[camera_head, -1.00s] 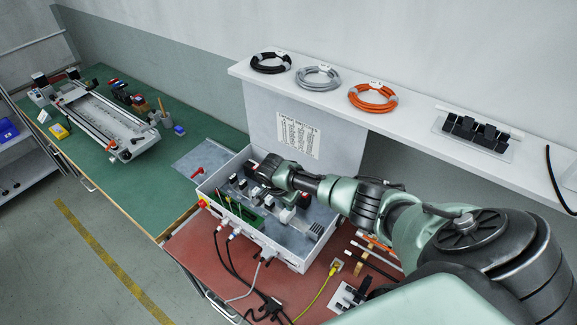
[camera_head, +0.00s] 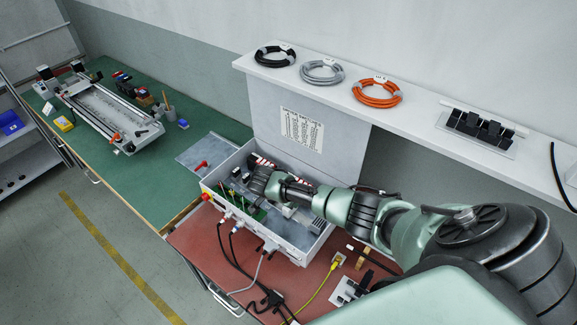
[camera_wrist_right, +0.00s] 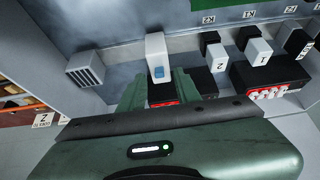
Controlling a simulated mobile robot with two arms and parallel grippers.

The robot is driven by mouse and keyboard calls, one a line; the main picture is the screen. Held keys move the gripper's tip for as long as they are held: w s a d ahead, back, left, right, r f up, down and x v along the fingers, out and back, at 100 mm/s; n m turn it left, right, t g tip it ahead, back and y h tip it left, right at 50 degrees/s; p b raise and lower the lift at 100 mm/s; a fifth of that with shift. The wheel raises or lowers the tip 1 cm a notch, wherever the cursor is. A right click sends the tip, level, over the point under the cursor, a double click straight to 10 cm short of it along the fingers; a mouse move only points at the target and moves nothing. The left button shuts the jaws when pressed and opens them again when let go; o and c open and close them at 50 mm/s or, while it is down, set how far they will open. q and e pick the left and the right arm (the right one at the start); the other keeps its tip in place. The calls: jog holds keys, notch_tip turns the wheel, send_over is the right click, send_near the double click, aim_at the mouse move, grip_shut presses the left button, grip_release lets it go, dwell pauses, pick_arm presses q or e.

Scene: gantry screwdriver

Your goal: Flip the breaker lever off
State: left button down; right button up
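The open grey control box (camera_head: 290,253) sits on the red bench top. My right gripper (camera_head: 255,184) is low inside it, over the rows of components. In the right wrist view, the green fingers of my right gripper (camera_wrist_right: 157,88) stand apart. A white part with a blue square (camera_wrist_right: 156,55) lies just beyond the gap between them; I cannot tell whether they touch it or whether it is the breaker lever. A dark block with red and white marks shows below it, partly hidden by the fingers. My left gripper is not in view.
Black and white blocks labelled 1 and 2 (camera_wrist_right: 217,57) stand close to the right of the fingers. A vented grey block (camera_wrist_right: 85,69) is to the left. A red-handled item (camera_head: 201,165) lies on a grey panel left of the box. Cables (camera_head: 232,258) hang in front.

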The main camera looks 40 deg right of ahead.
jog(key=b+v, duration=0.1)
jog(key=v, duration=0.7)
jog(key=shift+f, duration=0.15)
dwell(0.4)
